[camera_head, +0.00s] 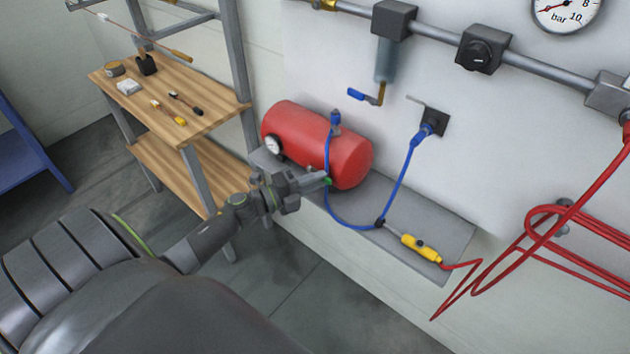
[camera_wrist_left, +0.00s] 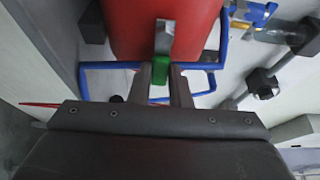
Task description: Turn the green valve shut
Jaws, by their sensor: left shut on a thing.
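The green valve (camera_wrist_left: 160,66) is a small green handle in front of the red tank, seen between my left gripper's fingers in the left wrist view. In the head view only a bit of its green (camera_head: 328,181) shows at the fingertips. My left gripper (camera_head: 318,180) is shut on the green valve, at the lower front of the red tank (camera_head: 318,145). The tank also fills the top of the left wrist view (camera_wrist_left: 130,30). The fingers hide part of the valve, and I cannot tell its angle. My right gripper is not in view.
A blue hose (camera_head: 398,180) loops close beside the gripper, from the tank to a wall fitting. A yellow tool (camera_head: 422,248) lies on the grey shelf (camera_head: 450,222). A red hose (camera_head: 560,225) hangs at right. A wooden workbench (camera_head: 215,108) stands at left.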

